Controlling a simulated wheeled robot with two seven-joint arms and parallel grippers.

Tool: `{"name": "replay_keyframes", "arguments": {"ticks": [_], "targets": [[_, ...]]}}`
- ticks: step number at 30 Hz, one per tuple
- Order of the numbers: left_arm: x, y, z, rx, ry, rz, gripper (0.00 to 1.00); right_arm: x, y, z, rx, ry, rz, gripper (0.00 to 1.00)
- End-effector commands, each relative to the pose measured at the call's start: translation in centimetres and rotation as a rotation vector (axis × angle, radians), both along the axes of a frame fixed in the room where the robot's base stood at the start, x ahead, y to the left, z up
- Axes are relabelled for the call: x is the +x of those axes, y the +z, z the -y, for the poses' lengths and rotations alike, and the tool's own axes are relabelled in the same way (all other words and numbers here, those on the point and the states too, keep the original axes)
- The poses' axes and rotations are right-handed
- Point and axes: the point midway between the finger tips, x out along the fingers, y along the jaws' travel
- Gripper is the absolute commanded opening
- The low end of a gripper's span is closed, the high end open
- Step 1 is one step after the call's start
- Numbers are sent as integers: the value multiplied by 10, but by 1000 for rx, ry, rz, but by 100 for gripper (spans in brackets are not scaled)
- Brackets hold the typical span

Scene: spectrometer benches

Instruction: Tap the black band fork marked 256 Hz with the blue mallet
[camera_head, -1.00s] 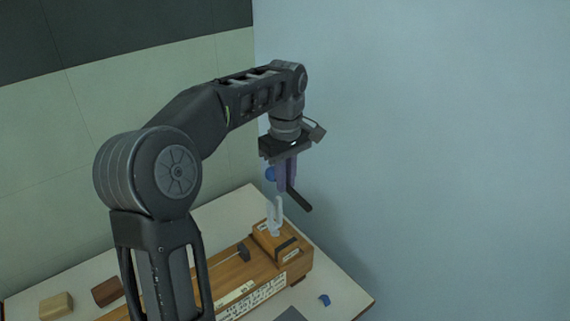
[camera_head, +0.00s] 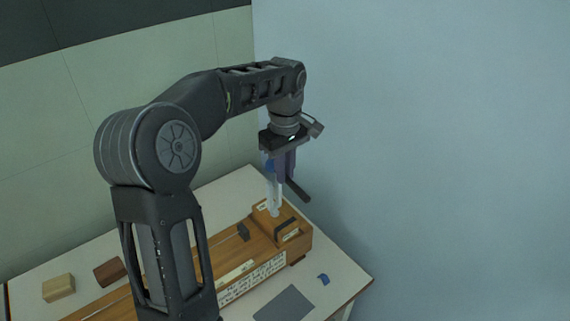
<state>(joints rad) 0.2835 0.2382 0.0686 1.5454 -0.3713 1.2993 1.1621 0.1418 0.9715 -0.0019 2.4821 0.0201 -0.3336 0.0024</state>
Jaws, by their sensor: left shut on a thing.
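My left gripper (camera_head: 284,175) points down, shut on the blue mallet. The mallet's black handle (camera_head: 299,191) sticks out to the lower right, and its blue head (camera_head: 269,165) shows at the left of the fingers. A pale metal tuning fork (camera_head: 274,201) stands upright on a wooden box (camera_head: 292,241) with a black band (camera_head: 285,229). The mallet head overlaps the top of the fork's prongs in this view; I cannot tell whether they touch. The label on the box is too small to read. My right gripper is not in view.
The box stands at the right end of a long wooden base (camera_head: 218,268) with a printed label strip. Two wooden blocks (camera_head: 58,288) (camera_head: 109,271) lie at the left. A grey sheet (camera_head: 284,304) and a small blue piece (camera_head: 323,280) lie in front on the pale bench (camera_head: 345,277).

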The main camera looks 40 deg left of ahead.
Motion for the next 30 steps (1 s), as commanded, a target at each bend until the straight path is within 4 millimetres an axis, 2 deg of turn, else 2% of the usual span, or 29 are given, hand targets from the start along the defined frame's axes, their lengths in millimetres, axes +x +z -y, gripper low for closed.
{"name": "replay_keyframes", "arguments": {"ticks": [11,20,26,30], "targets": [[0,-4,0,0,-1,0,0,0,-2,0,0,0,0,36],[0,-37,1,-1,-1,-1,0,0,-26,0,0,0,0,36],[0,-21,0,0,-1,1,0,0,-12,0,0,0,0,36],[1,0,0,-1,-1,2,0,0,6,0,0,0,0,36]]}}
